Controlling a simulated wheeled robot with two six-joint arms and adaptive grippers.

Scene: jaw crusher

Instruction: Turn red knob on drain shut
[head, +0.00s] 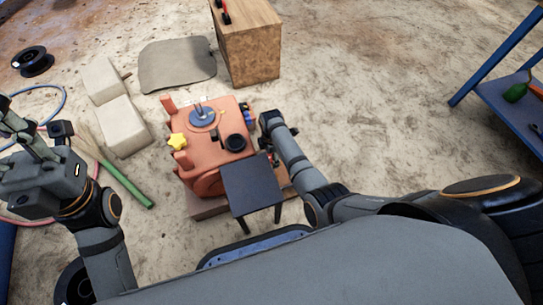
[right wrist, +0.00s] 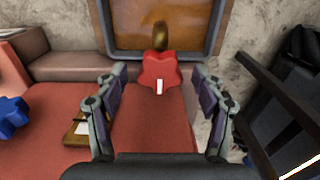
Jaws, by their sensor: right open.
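A red star-shaped knob (right wrist: 160,72) with a white mark shows in the right wrist view, in front of a brass-coloured stem (right wrist: 160,36). My right gripper (right wrist: 158,92) is open, its two fingers spread left and right of the knob's line. The knob looks slightly beyond the fingertips, and no contact shows. In the head view my right gripper (head: 270,122) is at the right side of the orange-red machine (head: 205,150); the red knob cannot be made out there. My left gripper (head: 32,135) is at the far left, with its fingers apart and empty.
A yellow knob (head: 178,141) sits on the machine's left side, and a blue knob (right wrist: 12,115) shows in the wrist view. A wooden box (head: 250,50) stands behind. Open floor (head: 370,90) lies right.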

